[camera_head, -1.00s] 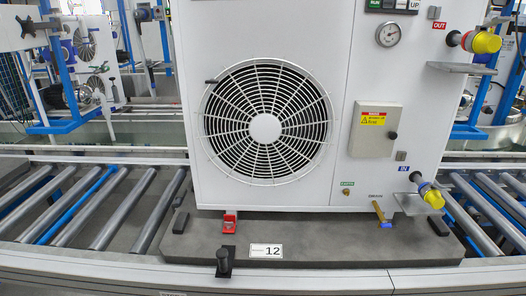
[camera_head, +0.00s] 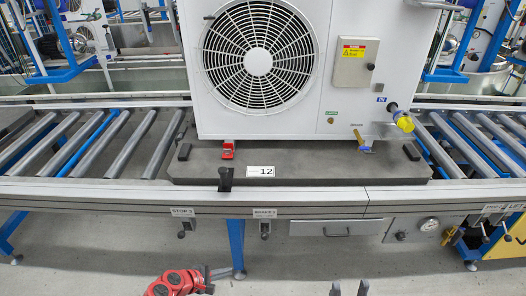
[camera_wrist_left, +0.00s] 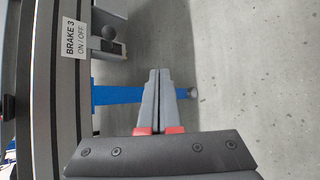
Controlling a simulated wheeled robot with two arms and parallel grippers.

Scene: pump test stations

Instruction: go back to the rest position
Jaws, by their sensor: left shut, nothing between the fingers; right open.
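My left gripper (camera_head: 208,278), with red parts, is at the bottom of the head view, in front of and below the conveyor's front rail. In the left wrist view its grey fingers (camera_wrist_left: 158,95) are shut together with nothing between them. A blue stand leg (camera_wrist_left: 118,95) shows behind the fingers there. My right gripper (camera_head: 348,289) shows only as two spread grey fingertips at the bottom edge of the head view; it is open and empty.
A white fan unit (camera_head: 355,100) stands on a dark pallet (camera_head: 320,170) on the roller conveyor (camera_head: 150,137). Grey floor (camera_head: 110,255) lies below.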

